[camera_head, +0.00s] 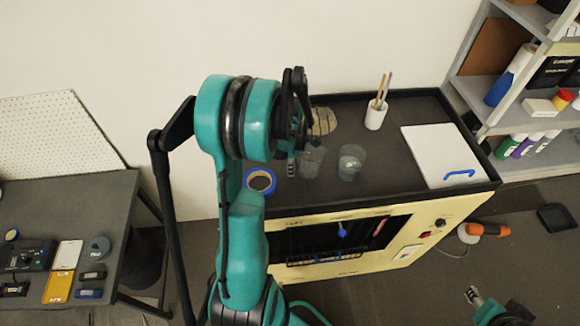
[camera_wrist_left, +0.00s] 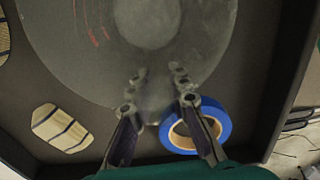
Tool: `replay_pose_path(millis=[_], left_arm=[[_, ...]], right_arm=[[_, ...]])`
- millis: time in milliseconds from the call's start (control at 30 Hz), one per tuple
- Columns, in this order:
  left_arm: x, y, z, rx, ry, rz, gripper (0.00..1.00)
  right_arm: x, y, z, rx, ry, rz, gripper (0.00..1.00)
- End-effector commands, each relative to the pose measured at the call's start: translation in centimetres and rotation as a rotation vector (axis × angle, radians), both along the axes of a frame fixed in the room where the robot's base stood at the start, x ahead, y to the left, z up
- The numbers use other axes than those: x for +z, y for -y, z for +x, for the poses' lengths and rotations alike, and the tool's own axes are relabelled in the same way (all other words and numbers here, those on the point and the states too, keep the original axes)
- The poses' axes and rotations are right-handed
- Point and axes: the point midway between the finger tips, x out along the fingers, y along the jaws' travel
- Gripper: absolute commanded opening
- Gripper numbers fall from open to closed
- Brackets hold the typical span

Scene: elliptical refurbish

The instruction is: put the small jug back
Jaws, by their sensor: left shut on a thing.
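The small jug (camera_head: 311,161) is a clear, see-through vessel at the left part of the dark bench top. In the left wrist view the jug (camera_wrist_left: 190,38) fills the upper middle, round, with red marks on its side. My left gripper (camera_head: 292,165) is at the jug's left side; in the left wrist view its fingers (camera_wrist_left: 158,82) are closed on either side of the jug's blurred near part. I cannot tell whether the jug touches the bench top. My right gripper (camera_head: 473,296) shows small at the lower right, away from the bench; its jaws are unclear.
A second clear vessel (camera_head: 351,162) stands just right of the jug. Blue tape (camera_head: 260,181) lies left. A striped flat piece (camera_head: 322,121), a white cup with sticks (camera_head: 376,115) and a white board (camera_head: 440,154) are on the bench top (camera_head: 408,103), which has a raised back rim.

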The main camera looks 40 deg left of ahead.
Motion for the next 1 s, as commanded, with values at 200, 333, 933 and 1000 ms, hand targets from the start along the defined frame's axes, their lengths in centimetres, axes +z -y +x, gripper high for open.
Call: replay_pose_path(millis=[200,333,933,1000], left_arm=[[-0.3,0.0,0.0,0.000,0.000,0.000,0.28],[-0.2,0.0,0.0,0.000,0.000,0.000,0.38],[6.0,0.0,-0.1,0.000,0.000,0.000,0.38],[7.6,0.0,-0.1,0.000,0.000,0.000,0.38]], right_arm=[[-0.3,0.0,0.0,0.000,0.000,0.000,0.40],[-0.3,0.0,0.0,0.000,0.000,0.000,0.40],[1.0,0.0,0.0,0.000,0.000,0.000,0.40],[1.2,0.0,0.0,0.000,0.000,0.000,0.40]])
